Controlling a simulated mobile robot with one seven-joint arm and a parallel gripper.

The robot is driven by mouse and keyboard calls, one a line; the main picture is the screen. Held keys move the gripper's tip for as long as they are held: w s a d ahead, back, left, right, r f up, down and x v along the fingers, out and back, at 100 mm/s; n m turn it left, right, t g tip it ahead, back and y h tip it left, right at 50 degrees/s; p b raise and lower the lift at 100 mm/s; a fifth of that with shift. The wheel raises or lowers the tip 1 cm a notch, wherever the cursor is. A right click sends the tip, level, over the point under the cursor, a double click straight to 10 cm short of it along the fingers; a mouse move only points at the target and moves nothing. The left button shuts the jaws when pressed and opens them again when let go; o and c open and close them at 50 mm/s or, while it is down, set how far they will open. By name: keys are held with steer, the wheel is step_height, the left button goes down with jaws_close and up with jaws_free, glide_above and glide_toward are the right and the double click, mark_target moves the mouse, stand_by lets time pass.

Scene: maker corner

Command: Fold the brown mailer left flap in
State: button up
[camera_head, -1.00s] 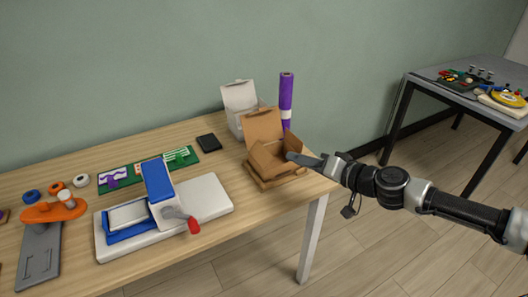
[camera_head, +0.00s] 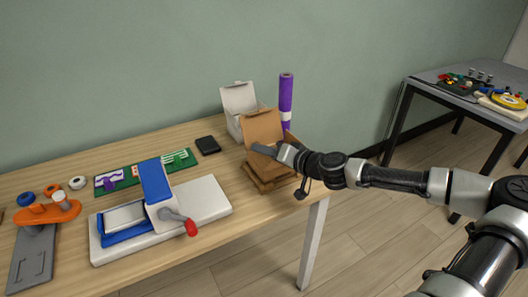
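The brown mailer (camera_head: 263,127) stands at the right end of the wooden table, its back lid raised against the white box behind it. My gripper (camera_head: 263,150) reaches in from the right and lies over the mailer's opening, its tip near the mailer's left side. The gripper and wrist cover much of the mailer's inside, so the left flap's position cannot be made out. Whether the gripper touches the flap cannot be told. The fingers show edge-on as one dark shape, and no gap between them can be seen.
A white open box (camera_head: 239,100) and a purple roll (camera_head: 286,98) stand close behind the mailer. A blue and white press with a red-knobbed lever (camera_head: 191,228) stands to the left. A black flat item (camera_head: 208,145) lies between.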

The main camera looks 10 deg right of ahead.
jaws_close()
steer(key=shift+d+f+m+y+b, duration=0.3)
steer(key=shift+f+m+y+b, duration=0.15)
steer(key=shift+m+b, duration=0.2)
steer(key=shift+w+d+f+m+y+b, duration=0.2)
steer(key=shift+f+m+y+b, duration=0.15)
steer(key=shift+m+b, duration=0.4)
steer(key=shift+m, duration=0.4)
steer(key=shift+t+y, duration=0.3)
jaws_free()
steer(key=shift+s, duration=0.1)
